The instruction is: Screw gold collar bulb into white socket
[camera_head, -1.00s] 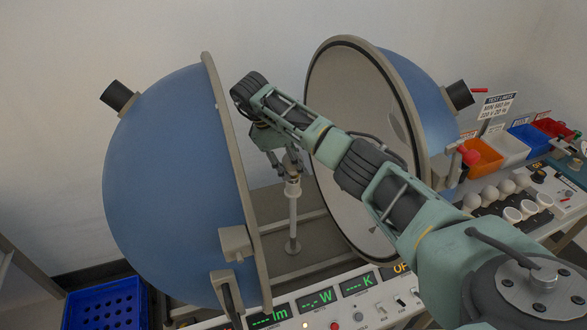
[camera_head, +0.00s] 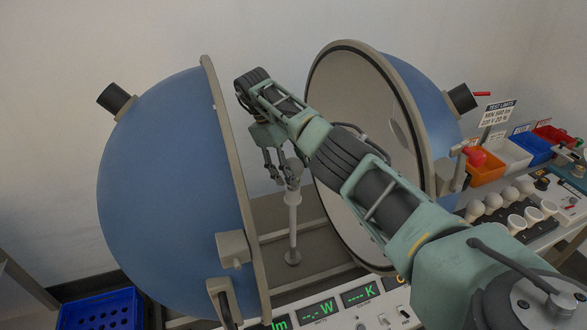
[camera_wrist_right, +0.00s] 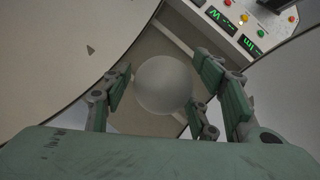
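A white bulb (camera_wrist_right: 163,84) shows as a round globe in the right wrist view. In the head view it (camera_head: 294,165) is partly behind my fingers, at the top of the post with the white socket (camera_head: 293,197). Its collar is hidden, so I cannot see its colour or how deep it sits. My right gripper (camera_head: 279,172) is over the post, between the two blue half-spheres. Its fingers (camera_wrist_right: 163,92) are spread around the globe, with gaps visible beside it. My left gripper is not in view.
The blue half-spheres (camera_head: 165,185) and (camera_head: 425,110) flank the post closely. A control panel (camera_head: 345,310) with green displays is in front. Several bulbs (camera_head: 493,202), cups and coloured bins (camera_head: 484,163) stand at right. A blue crate (camera_head: 100,310) is at lower left.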

